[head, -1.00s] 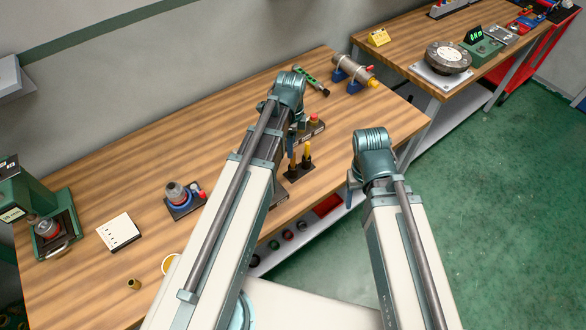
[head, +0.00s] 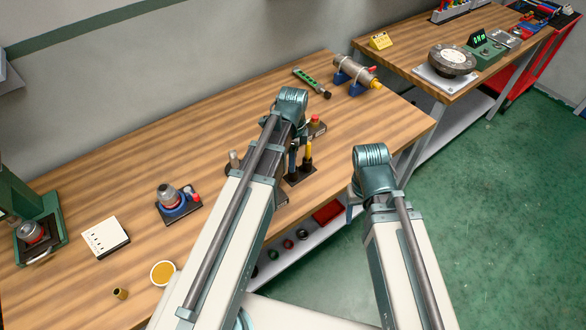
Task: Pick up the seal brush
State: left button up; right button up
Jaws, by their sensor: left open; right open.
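A small dark stand (head: 300,178) near the table's front edge holds upright tools, one with a yellow handle (head: 309,149). I cannot tell for sure whether one of these is the seal brush. My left gripper (head: 296,152) points down beside the stand, partly hidden behind its own wrist; it is open and no held object shows. Its arm covers part of the stand and the table behind. My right gripper (head: 352,207) is open off the table's front edge, mostly hidden by its wrist, and appears empty.
A green tool with a dark end (head: 312,83) and a pipe in a blue vise (head: 355,75) lie at the back. A red-button box (head: 316,126) is close to my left wrist. A yellow-filled dish (head: 163,273) and white box (head: 106,238) stand at left.

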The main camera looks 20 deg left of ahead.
pick_arm(q)
jog(key=shift+r, duration=0.1)
grip_shut()
jog(key=shift+r, duration=0.1)
dwell(0.4)
notch_tip(320, 180, up, 10)
jog(key=p, duration=1)
